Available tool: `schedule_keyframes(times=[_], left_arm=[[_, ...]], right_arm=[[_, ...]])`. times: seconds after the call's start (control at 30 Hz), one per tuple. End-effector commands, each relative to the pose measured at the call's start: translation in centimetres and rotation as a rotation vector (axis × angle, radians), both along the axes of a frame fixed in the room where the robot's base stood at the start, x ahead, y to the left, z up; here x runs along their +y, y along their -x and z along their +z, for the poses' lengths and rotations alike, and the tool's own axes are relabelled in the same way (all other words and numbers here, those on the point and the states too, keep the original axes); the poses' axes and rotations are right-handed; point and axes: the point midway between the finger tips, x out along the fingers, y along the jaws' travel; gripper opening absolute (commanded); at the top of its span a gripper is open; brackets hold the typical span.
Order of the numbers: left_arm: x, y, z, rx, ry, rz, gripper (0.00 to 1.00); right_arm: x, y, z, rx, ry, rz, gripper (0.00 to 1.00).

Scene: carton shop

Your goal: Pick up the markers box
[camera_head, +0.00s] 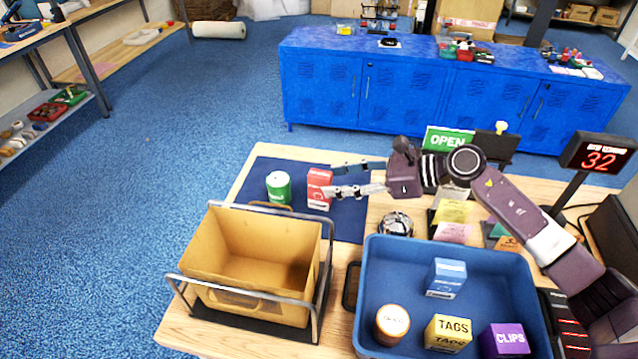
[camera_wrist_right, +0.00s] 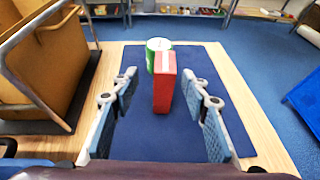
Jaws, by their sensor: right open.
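A red box (camera_head: 318,188) with a white label stands upright on the dark blue mat (camera_head: 347,226); its print is too small to read. In the right wrist view the red box (camera_wrist_right: 164,88) stands ahead, between the lines of the open fingers. My right gripper (camera_head: 333,180) is open and empty, with its fingers pointing left at the box and apart from it. The wrist view shows the same gripper (camera_wrist_right: 160,79) with clear space on both sides of the box. My left gripper is not in view.
A green can (camera_head: 279,187) stands close beside the red box. A tan bin (camera_head: 240,250) in a metal frame is in front. A blue tray (camera_head: 500,271) holds a blue box, a yellow TAGS box, a purple CLIPS box and an orange-brown can. A silver bell (camera_head: 396,225) stands behind the tray.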

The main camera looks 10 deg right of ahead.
Motion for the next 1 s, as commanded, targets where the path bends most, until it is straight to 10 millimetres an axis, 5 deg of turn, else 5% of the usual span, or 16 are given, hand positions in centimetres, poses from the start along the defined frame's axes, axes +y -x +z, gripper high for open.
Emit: schedule_keyframes(times=[0.27,0.7,1.0], left_arm=[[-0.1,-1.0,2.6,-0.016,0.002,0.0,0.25],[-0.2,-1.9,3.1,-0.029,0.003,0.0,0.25],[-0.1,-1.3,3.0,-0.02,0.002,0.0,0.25]], right_arm=[[2.5,-1.9,-0.9,0.002,-0.003,0.0,0.42],[3.9,-2.7,-2.1,0.0,0.0,-0.001,0.42],[3.9,-2.7,-2.0,0.0,0.0,-0.001,0.09]])
